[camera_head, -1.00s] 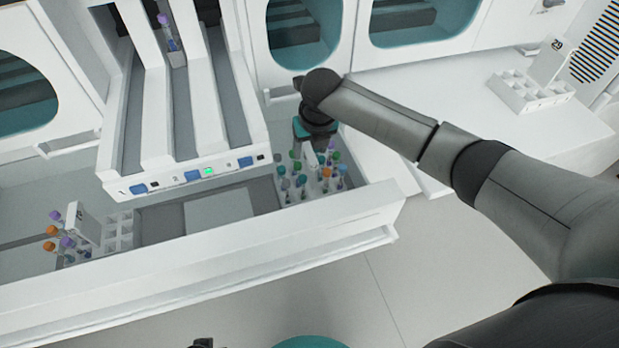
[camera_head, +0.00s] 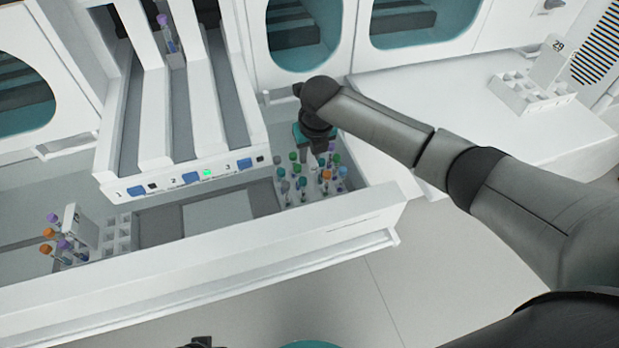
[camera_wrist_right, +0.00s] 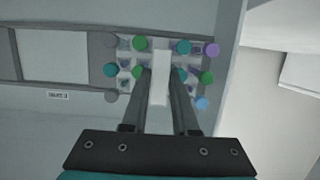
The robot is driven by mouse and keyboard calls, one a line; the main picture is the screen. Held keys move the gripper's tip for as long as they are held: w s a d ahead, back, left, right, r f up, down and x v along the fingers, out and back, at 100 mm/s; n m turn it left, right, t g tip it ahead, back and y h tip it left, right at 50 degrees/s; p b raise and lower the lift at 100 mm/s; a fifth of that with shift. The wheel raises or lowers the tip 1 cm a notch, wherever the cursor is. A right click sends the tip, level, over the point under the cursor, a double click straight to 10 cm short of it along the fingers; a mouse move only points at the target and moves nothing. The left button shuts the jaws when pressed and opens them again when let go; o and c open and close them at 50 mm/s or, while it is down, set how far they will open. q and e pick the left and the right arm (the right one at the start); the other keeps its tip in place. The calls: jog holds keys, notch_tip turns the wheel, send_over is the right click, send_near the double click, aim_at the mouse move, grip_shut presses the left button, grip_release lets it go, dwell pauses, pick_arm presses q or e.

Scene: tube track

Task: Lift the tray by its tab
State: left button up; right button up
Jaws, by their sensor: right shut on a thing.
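The tray is a white rack (camera_head: 292,198) with several capped tubes, in the right end of the open drawer. Caps are green, teal, grey, purple, blue and orange. My right gripper (camera_head: 318,160) reaches down over it from above; its fingertips are hidden among the tubes in the head view. In the right wrist view, the two dark fingers (camera_wrist_right: 161,78) are shut on the tray's upright white tab (camera_wrist_right: 160,88), one on each side. Tubes stand in the rack (camera_wrist_right: 125,86) on both sides of the tab.
The drawer front (camera_head: 230,245) and right drawer wall lie close to the rack. Another tube rack (camera_head: 78,228) is at the drawer's left. A rack labelled 29 (camera_head: 530,100) stands on the right counter.

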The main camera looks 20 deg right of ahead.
grip_shut()
jog(key=shift+w+r, duration=0.1)
jog(key=shift+r, duration=0.2)
